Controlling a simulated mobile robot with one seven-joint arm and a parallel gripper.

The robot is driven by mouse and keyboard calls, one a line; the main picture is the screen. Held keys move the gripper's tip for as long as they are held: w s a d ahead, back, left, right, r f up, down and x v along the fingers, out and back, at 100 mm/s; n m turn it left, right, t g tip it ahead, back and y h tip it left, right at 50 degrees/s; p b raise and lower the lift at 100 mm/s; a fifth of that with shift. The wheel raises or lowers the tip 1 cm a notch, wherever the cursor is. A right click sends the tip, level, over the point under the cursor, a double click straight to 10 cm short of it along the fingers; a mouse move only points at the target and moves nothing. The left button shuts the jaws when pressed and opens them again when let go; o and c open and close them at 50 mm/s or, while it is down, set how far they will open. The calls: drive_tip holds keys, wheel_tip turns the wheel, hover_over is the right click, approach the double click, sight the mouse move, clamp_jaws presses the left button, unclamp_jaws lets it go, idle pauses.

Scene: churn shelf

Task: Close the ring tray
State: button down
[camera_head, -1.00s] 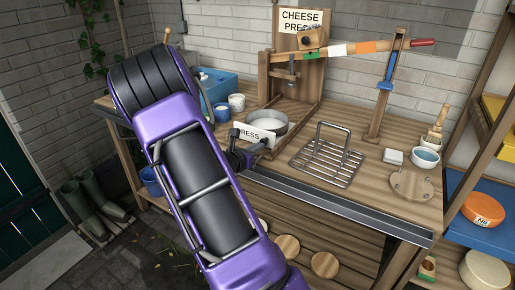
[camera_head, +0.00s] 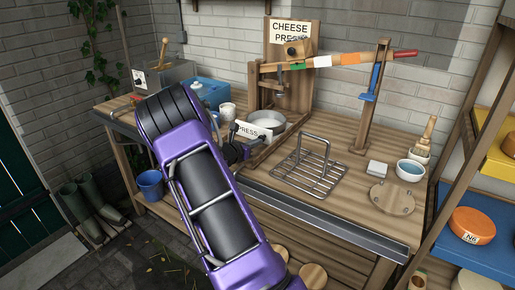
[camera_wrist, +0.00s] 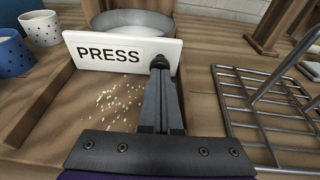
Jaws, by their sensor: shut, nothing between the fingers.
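The ring tray has a white front panel lettered PRESS (camera_head: 253,131), which also shows large in the wrist view (camera_wrist: 115,53). Behind the panel is a round metal ring with pale contents (camera_head: 268,121), its near side hidden by the panel. The tray sits between wooden rails at the foot of the cheese press (camera_head: 291,60). My gripper (camera_wrist: 160,63) is shut and empty. Its tips are at the right end of the panel's front face and look to touch it. In the head view my arm partly hides the gripper.
A wire rack (camera_head: 309,168) stands right of the tray, close to my gripper in the wrist view. Spotted mugs (camera_wrist: 40,28) stand to the left. A metal strip (camera_head: 320,212) runs along the table's front edge. Crumbs lie on the wood before the panel.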

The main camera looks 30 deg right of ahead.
drive_tip(key=x, duration=0.3)
drive_tip(key=r+x, duration=0.1)
drive_tip(key=x, duration=0.3)
drive_tip(key=r+b+x, duration=0.1)
drive_tip(key=x, duration=0.2)
drive_tip(key=shift+w+d+r, duration=0.15)
drive_tip(key=shift+w+d, duration=0.05)
drive_tip(key=shift+d, duration=0.4)
drive_tip(key=shift+d+r, duration=0.1)
drive_tip(key=shift+r, duration=0.2)
